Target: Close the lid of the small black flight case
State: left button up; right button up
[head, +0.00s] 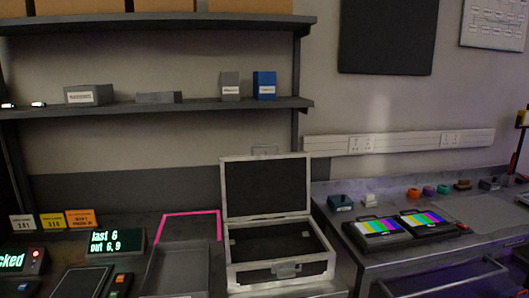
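The small black flight case (280,270) stands on the bench in the lower middle of the head view. It has silver metal edges and a front latch. Its lid (266,188) is open and stands roughly upright at the back, with a handle on its top edge. The inside of the case looks dark and empty. Neither my left nor my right gripper is in view.
A grey tray (178,270) and a pink-outlined area (190,226) lie left of the case. Small display screens (117,241) stand further left. Two colour-bar monitors (380,228) sit on the right bench. A shelf (160,107) hangs above on the left.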

aim_at(266, 184)
jog(key=i+j, duration=0.15)
jog(key=i, duration=0.35)
jog(key=i+j+z, duration=0.1)
jog(key=i, duration=0.35)
jog(key=k+j+z, duration=0.25)
jog(key=k+j, duration=0.05)
jog(key=k, duration=0.05)
